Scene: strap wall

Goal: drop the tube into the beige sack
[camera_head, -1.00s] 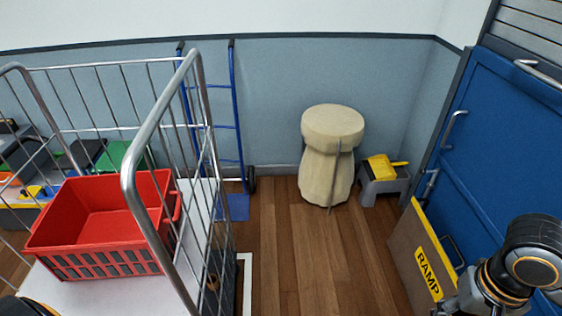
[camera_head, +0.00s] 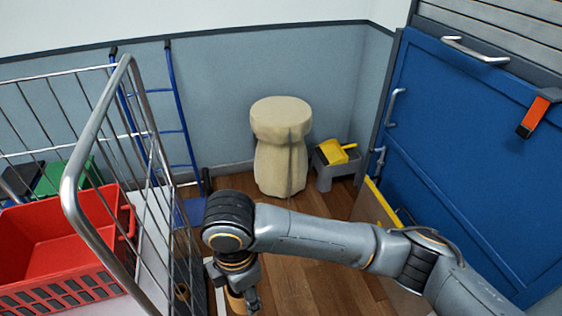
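The beige sack (camera_head: 281,150) stands upright on the floor against the back wall, with a wide folded-over band at its top. I cannot see an opening in its top. My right arm reaches in from the right across the foreground, and its gripper (camera_head: 246,302) points down at the bottom edge, in front of the sack and well apart from it. A tan cylindrical piece (camera_head: 235,303) shows beside the fingers. I cannot tell whether it is the tube or whether the fingers hold it. My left gripper is out of view.
A wire cage trolley (camera_head: 100,130) with a red crate (camera_head: 60,235) stands at left. A blue hand truck (camera_head: 172,110) leans on the wall behind it. A grey step stool (camera_head: 335,172) with a yellow dustpan (camera_head: 337,152) stands right of the sack. A blue door (camera_head: 480,150) closes the right side.

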